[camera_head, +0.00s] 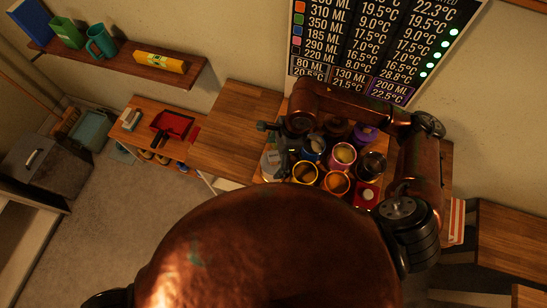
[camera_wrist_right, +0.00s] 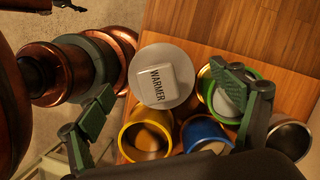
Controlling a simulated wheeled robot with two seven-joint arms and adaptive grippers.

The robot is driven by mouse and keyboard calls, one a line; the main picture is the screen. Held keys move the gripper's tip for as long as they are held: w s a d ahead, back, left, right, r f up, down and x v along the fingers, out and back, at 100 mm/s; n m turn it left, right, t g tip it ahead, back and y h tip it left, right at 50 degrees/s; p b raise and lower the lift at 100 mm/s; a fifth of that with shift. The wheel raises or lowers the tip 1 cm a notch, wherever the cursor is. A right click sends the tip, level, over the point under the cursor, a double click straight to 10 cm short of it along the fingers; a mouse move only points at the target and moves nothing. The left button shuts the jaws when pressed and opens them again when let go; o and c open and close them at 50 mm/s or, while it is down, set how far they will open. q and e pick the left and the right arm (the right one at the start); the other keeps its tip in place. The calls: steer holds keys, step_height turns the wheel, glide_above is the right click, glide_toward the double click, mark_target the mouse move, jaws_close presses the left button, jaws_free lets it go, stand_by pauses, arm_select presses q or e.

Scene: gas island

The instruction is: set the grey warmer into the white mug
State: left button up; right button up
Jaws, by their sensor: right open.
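The grey warmer (camera_wrist_right: 181,98) shows in the right wrist view as a round grey disc with a pale square block marked WARMER on top. It sits at the edge of the wooden counter. My right gripper (camera_wrist_right: 168,98) is open, with one green-padded finger on each side of the warmer and no visible grip on it. In the head view my right gripper (camera_head: 275,145) is over the left side of the mug group and partly covers a pale object there. I cannot make out a clearly white mug.
A yellow mug (camera_wrist_right: 146,152), a blue mug (camera_wrist_right: 208,135) and a green-rimmed mug (camera_wrist_right: 206,92) stand close beside the warmer. A dark metal cup (camera_wrist_right: 288,138) is farther right. The wooden counter left of the mugs (camera_head: 235,135) is bare.

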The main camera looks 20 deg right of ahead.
steer(key=v, duration=1)
steer(key=shift+r, duration=0.1)
